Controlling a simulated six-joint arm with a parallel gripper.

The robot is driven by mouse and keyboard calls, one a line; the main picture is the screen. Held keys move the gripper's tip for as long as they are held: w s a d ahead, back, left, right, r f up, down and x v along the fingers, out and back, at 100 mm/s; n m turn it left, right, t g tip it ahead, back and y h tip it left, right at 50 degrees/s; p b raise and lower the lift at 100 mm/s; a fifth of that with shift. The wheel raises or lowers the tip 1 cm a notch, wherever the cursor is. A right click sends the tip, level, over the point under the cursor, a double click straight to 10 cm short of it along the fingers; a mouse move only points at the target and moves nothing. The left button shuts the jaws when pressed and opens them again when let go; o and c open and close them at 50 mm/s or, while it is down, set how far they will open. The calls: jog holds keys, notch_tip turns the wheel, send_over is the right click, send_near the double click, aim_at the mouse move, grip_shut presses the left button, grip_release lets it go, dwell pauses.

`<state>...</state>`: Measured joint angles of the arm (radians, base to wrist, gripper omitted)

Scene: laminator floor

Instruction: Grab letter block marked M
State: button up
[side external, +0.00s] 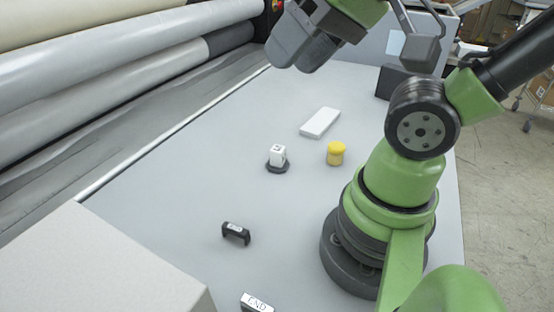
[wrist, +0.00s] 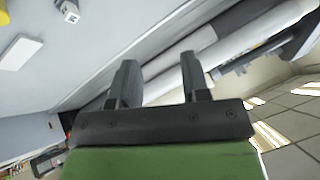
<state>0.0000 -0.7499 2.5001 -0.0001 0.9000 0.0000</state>
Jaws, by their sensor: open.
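A small white letter block (side external: 278,152) sits on a dark round base on the grey table, near the middle of the side view. It has a dark mark on it, too small to read as M. A white block also shows at the top edge of the wrist view (wrist: 70,8). My gripper (side external: 297,62) is raised at the top of the side view, well above and apart from the block. In the wrist view its two dark fingers (wrist: 159,72) are spread with nothing between them.
A yellow cylinder (side external: 336,154) and a flat white box (side external: 320,122) stand near the block. Large rollers (side external: 130,65) line the left.

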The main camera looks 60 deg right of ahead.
jog(key=o, duration=0.4)
jog(key=shift+c, duration=0.2)
jog(key=n+g+h, duration=0.3)
jog(key=h, duration=0.2)
send_over(278, 148)
jog(key=s, duration=0.2)
notch_tip(278, 148, down, 14)
jog(key=shift+w+f+n+y, duration=0.25)
jog(key=shift+w+f+y, duration=0.25)
jog(key=shift+f, duration=2.15)
jog(key=shift+w+f+n+y, duration=0.2)
jog(key=shift+w+f+y, duration=0.3)
jog(key=shift+f, duration=2.15)
jog(key=shift+w+f+n+y, duration=0.3)
jog(key=shift+f+y, duration=0.3)
jog(key=shift+f, duration=2.05)
